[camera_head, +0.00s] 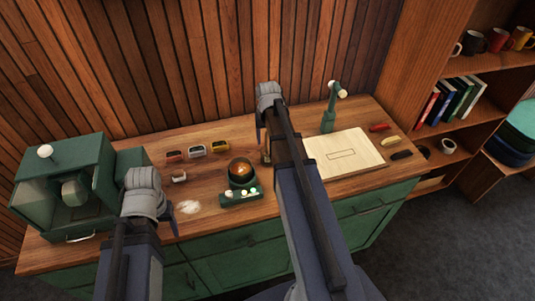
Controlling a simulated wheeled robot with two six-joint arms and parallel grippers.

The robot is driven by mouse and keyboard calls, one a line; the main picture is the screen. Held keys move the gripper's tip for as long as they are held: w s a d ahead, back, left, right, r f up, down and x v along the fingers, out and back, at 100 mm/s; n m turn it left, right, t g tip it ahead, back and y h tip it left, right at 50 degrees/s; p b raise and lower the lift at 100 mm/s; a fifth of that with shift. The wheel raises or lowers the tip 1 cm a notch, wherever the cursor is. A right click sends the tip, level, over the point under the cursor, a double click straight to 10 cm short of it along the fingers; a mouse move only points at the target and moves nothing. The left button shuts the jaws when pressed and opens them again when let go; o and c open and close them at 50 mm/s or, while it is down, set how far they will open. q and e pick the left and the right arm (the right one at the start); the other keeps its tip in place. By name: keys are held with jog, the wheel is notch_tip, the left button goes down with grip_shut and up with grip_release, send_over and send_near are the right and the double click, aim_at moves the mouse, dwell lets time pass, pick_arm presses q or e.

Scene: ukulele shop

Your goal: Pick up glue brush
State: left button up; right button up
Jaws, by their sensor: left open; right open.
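I cannot make out a glue brush with certainty. A round green pot (241,179) with a glowing amber top stands mid-counter, behind a small green panel with lit knobs (241,197). My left gripper (171,216) is open at the front left of the counter, beside a pale powdery patch (188,207). My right gripper (264,141) is open and reaches over the counter between the pot and a pale wooden board (343,153). My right arm hides part of the counter and the board's left edge. Neither gripper visibly holds anything.
A green glass-fronted machine (68,186) fills the left end of the wooden counter (210,172). Several small coloured blocks (197,151) lie near the back wall. A green stand (329,116) is behind the board. Red (379,127), yellow (390,140) and black (401,155) pieces lie right of it.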

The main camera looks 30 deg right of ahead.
jog(key=shift+f, duration=0.5)
jog(key=shift+r, duration=0.1)
grip_shut()
